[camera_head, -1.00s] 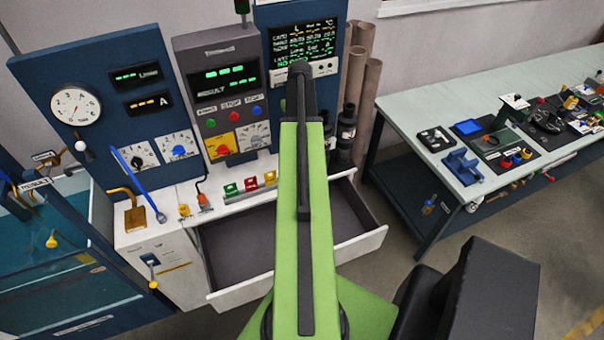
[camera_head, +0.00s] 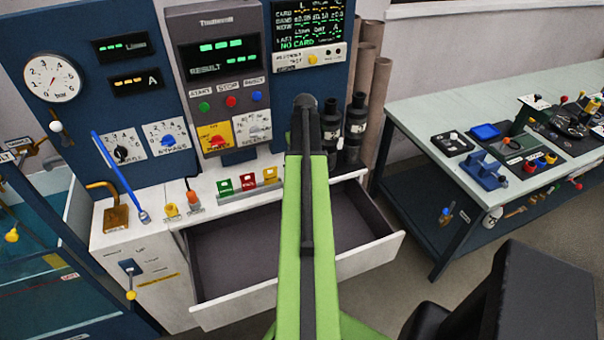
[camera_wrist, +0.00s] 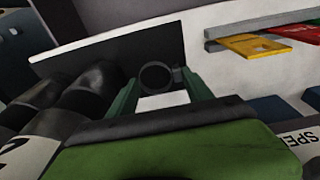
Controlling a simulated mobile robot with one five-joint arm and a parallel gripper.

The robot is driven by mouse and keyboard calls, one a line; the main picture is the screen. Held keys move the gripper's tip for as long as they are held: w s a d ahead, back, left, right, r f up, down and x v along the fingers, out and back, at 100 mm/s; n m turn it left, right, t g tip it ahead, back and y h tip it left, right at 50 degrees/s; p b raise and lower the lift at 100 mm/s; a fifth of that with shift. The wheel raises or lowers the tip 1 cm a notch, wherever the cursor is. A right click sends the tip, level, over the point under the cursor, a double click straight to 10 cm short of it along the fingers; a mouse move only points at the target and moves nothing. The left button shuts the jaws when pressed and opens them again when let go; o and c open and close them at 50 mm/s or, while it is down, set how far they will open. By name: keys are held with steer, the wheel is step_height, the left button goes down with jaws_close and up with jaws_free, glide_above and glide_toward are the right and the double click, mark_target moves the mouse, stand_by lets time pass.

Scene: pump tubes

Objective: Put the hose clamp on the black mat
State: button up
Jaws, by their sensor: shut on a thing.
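My gripper (camera_wrist: 160,92) is shut on a dark ring, the hose clamp (camera_wrist: 157,66), which sits between its green fingertips in the wrist view. The ring's opening faces the camera. In the head view my green arm reaches forward over the open drawer toward the console, and its own links hide the gripper and clamp. A black mat (camera_head: 548,149) shows on the workbench at the right, partly covered by small parts. The gripper is well to the left of it.
The open drawer (camera_head: 235,250) is below my arm. Black cylinders (camera_head: 355,120) stand right of the console, and also show close to the gripper in the wrist view (camera_wrist: 85,90). Coloured cards (camera_head: 247,182) stand on the counter. A blue tray (camera_head: 485,131) and blue holder (camera_head: 484,172) are on the workbench (camera_head: 425,110).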

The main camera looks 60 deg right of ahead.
step_height(320, 180, down, 4)
steer(key=b, duration=0.4)
steer(key=shift+f, duration=0.2)
steer(key=shift+r, duration=0.2)
steer(key=shift+f, duration=0.15)
steer(key=o, duration=1.3)
steer(key=r+p, duration=0.8)
steer(key=s+a+r+p, duration=0.1)
steer(key=r+p, duration=0.3)
steer(key=shift+s+r, duration=0.1)
